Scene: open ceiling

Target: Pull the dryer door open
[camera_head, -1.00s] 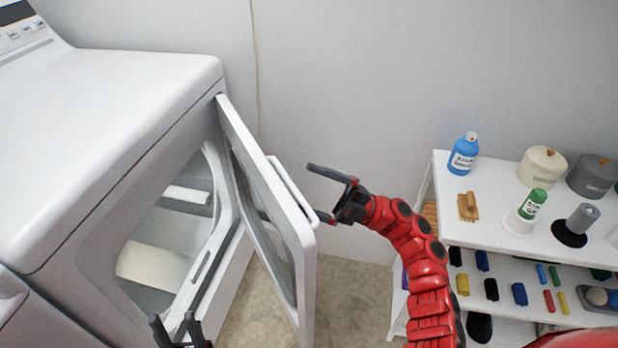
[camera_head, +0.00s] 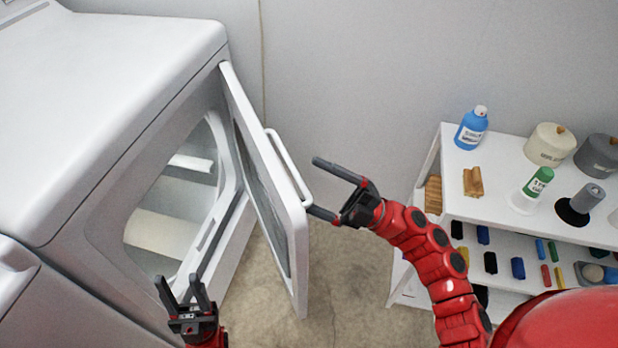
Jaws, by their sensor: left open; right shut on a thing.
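The white dryer (camera_head: 110,90) stands at the left, and its door (camera_head: 287,235) stands open, swung out from the hinge side near the back wall. A white bar handle (camera_head: 286,168) runs along the door's outer face. My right gripper (camera_head: 312,187) is at the near end of this handle, shut on it, with its fingers spaced apart around that end. The exact contact is hard to see. My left gripper (camera_head: 182,288) is open and empty in front of the dryer opening, low in the view. The drum (camera_head: 165,228) shows through the opening.
A white shelf unit (camera_head: 455,200) stands at the right. It bears a blue bottle (camera_head: 471,130), canisters (camera_head: 549,146) and several small items. Bare floor (camera_head: 350,275) lies between door and shelf. The wall (camera_head: 350,70) closes off the back.

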